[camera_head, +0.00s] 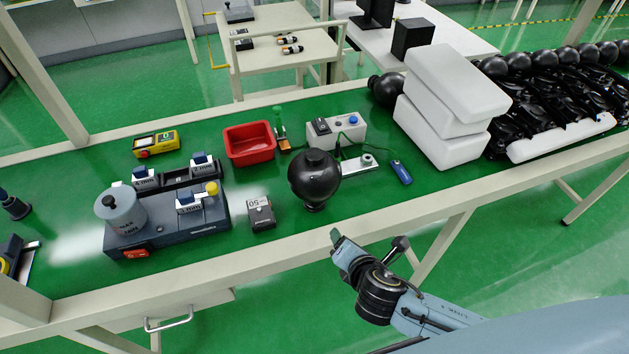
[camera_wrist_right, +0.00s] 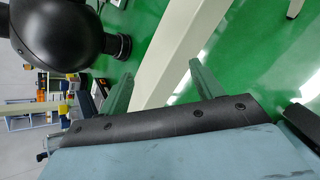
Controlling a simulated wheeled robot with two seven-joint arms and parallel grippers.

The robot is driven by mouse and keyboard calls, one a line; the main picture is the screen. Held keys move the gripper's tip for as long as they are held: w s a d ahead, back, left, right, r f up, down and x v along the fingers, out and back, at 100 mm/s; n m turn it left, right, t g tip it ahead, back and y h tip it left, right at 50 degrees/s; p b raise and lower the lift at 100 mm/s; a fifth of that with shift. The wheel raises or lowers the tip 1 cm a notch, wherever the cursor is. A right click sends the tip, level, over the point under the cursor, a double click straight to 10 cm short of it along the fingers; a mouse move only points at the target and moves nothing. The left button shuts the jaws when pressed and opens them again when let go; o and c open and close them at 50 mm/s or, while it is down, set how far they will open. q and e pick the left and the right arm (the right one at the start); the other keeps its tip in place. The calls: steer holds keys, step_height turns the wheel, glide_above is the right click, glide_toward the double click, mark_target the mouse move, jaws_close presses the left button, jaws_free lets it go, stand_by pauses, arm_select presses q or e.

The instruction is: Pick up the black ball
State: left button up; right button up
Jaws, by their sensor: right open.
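The black ball (camera_head: 313,178), a round glossy body with a short neck underneath, stands upright on the green table near its front edge. In the right wrist view the black ball (camera_wrist_right: 58,32) fills the upper left corner, cut off by the frame. My right gripper (camera_head: 338,240) is just in front of the table's front edge, on the near side of the ball and apart from it. In the right wrist view my right gripper (camera_wrist_right: 160,84) has its two fingers spread with nothing between them. The ball is outside the fingers. My left gripper is in neither view.
A small box marked 50 (camera_head: 261,213) and a dark blue device (camera_head: 166,222) stand left of the ball. White foam blocks (camera_head: 441,137) are farther right.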

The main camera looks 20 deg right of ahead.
mark_target(317, 197)
step_height(317, 197, up, 4)
steer(key=w+a+n+t+y, duration=0.2)
steer(key=n+t, duration=0.1)
steer(key=n, duration=0.8)
steer(key=x, duration=0.3)
steer(key=b+x, duration=0.1)
steer(key=x, duration=0.3)
steer(key=shift+w+r, duration=0.1)
steer(key=shift+w, duration=0.3)
steer(key=x, duration=0.3)
steer(key=b+x, duration=0.1)
steer(key=x, duration=0.1)
steer(key=shift+w+a+r, duration=0.2)
steer(key=shift+w+a, duration=0.05)
steer(key=shift+a, duration=0.05)
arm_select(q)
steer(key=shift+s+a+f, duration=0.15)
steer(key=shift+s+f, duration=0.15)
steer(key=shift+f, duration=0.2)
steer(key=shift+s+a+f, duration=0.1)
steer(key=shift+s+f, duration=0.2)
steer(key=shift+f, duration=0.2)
arm_select(e)
steer(key=shift+c, duration=0.4)
steer(key=c, duration=1.2)
steer(key=shift+r, duration=0.15)
steer(key=shift+c, duration=0.6)
